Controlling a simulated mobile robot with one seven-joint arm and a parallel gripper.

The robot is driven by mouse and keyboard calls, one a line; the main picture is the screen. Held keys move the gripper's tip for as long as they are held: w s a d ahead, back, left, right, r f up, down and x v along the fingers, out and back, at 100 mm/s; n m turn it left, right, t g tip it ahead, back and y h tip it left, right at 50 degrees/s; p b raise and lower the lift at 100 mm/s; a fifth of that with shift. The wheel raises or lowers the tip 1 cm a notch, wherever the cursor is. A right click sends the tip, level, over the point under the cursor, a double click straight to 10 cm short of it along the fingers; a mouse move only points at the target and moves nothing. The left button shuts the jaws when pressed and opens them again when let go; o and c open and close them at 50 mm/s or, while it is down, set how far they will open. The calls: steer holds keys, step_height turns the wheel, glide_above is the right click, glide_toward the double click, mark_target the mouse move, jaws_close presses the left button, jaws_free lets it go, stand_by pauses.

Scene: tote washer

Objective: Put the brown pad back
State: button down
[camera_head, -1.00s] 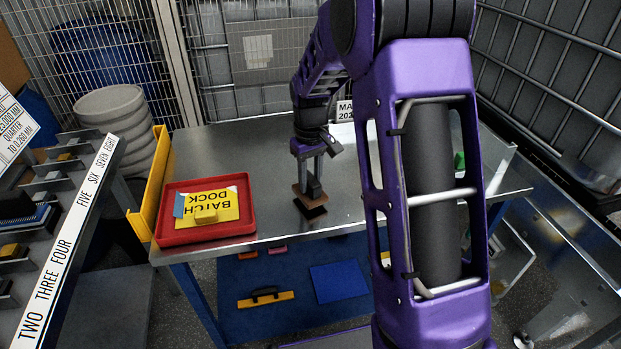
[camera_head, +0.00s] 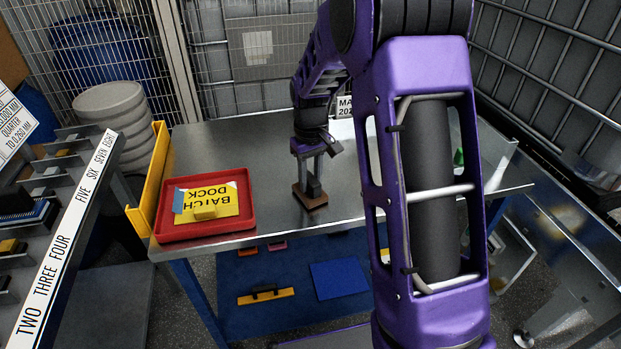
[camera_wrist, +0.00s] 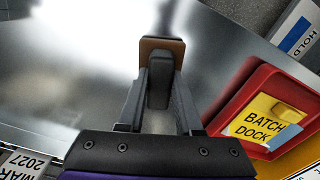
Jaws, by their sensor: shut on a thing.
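The brown pad (camera_head: 309,201) is a flat block with a dark upright handle, near the front edge of the metal table (camera_head: 275,150). It appears to sit on the tabletop or just above it. My gripper (camera_head: 309,174) points down and is shut on the pad's handle. In the wrist view the brown pad (camera_wrist: 161,46) shows beyond the fingers, with the grey handle (camera_wrist: 158,88) between them. The pad's underside is hidden.
A red tray (camera_head: 247,209) with a yellow "BATCH DOCK" card and a small yellow block stands left of the pad. A numbered slotted rack (camera_head: 66,241) is at far left. A yellow board (camera_head: 149,190) stands at the table's left edge. The tabletop between tray and pad is clear.

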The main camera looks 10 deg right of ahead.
steer(key=shift+f, duration=0.15)
jaws_free()
stand_by(0.7)
stand_by(0.3)
steer(key=shift+r+p, duration=3.1)
steer(key=shift+r, duration=1.45)
